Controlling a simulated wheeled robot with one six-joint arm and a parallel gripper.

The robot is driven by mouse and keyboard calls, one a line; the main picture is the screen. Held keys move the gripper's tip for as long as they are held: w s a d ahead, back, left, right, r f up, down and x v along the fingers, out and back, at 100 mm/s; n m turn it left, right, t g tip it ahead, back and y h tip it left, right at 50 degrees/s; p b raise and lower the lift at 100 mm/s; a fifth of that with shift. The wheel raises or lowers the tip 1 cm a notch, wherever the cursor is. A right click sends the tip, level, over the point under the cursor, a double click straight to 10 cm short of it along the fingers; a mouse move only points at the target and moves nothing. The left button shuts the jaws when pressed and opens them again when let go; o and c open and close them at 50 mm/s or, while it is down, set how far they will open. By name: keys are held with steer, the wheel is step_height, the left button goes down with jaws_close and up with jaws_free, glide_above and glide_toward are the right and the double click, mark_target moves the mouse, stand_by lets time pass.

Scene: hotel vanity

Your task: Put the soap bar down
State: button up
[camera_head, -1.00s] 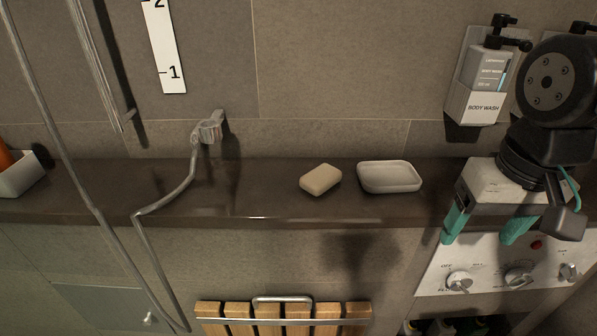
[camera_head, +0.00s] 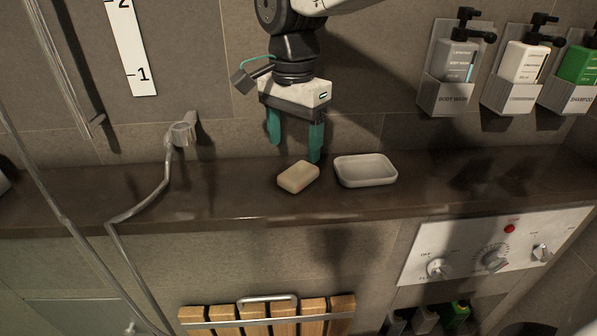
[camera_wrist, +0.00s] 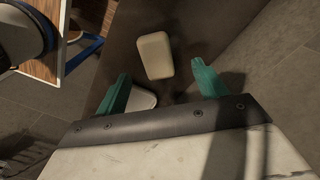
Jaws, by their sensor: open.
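The cream soap bar (camera_head: 298,177) lies on the dark stone ledge (camera_head: 230,200), just left of the white soap dish (camera_head: 366,181). The dish is empty. My gripper (camera_head: 295,152) is open and empty, above and slightly behind the soap bar, with its teal fingers pointing down. In the wrist view the soap bar (camera_wrist: 155,56) shows beyond and between the two spread fingers (camera_wrist: 160,85). Part of the soap dish (camera_wrist: 141,99) shows beside the left finger, which partly hides it.
A shower hose and holder (camera_head: 180,135) stand on the left. Wall dispensers, including body wash (camera_head: 455,65), hang at the right. Below the ledge are a control panel (camera_head: 490,255) and a wooden slatted seat (camera_head: 268,315). The ledge right of the dish is clear.

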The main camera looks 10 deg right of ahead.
mark_target(298, 171)
steer(key=f, duration=0.6)
steer(key=shift+d, duration=0.35)
steer(key=shift+r, duration=0.1)
steer(key=c, duration=1.2)
steer(key=shift+r, duration=0.1)
